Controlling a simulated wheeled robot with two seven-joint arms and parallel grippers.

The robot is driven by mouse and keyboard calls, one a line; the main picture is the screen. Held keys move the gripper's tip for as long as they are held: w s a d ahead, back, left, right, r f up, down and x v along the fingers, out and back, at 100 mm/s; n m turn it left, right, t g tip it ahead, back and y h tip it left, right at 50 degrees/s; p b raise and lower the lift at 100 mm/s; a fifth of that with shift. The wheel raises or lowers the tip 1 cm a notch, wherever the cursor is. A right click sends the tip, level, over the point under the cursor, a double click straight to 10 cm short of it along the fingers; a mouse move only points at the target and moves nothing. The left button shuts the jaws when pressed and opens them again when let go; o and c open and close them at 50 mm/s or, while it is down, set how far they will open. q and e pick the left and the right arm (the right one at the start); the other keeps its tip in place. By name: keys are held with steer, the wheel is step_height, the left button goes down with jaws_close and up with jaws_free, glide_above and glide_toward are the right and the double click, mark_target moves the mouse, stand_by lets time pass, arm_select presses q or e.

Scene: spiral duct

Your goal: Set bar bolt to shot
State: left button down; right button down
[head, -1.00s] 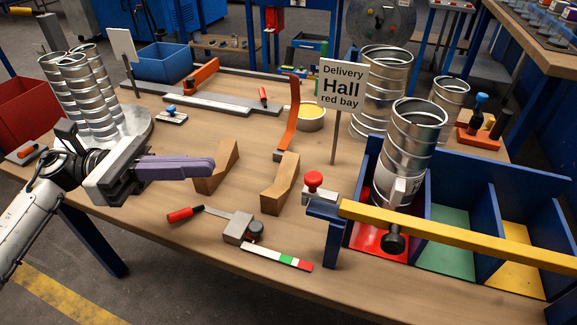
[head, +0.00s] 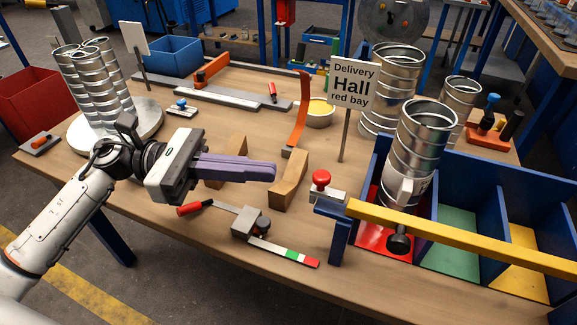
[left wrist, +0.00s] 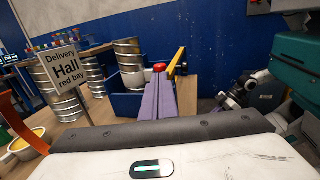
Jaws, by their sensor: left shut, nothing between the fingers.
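A yellow bar (head: 455,237) crosses the front of the blue bay rack (head: 477,178). A red-topped knob (head: 321,178) on a pale block stands by the bar's left end; which part is the bolt is not clear. In the left wrist view the red knob (left wrist: 160,67) shows just beyond the fingertips, beside the yellow bar (left wrist: 178,62). My left gripper (head: 272,172), with purple fingers, is shut and empty, to the left of the knob and apart from it in the head view. My right gripper is not in view.
A metal duct (head: 418,140) stands in the red bay, behind the bar. A delivery sign (head: 352,85) stands behind the knob. Wooden blocks (head: 289,182) lie near my left fingers. A red-handled tool (head: 195,208) and a striped strip (head: 290,254) lie in front.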

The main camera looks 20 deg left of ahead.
mark_target(314, 182)
arm_select(q)
steer(key=x, duration=0.5)
steer(key=shift+d+p, duration=0.15)
steer(key=shift+p, duration=0.25)
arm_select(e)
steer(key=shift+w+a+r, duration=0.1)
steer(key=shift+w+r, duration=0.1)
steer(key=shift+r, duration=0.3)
arm_select(q)
steer(key=x, duration=0.3)
steer(key=shift+s+d, duration=0.4)
steer(key=shift+d, duration=0.1)
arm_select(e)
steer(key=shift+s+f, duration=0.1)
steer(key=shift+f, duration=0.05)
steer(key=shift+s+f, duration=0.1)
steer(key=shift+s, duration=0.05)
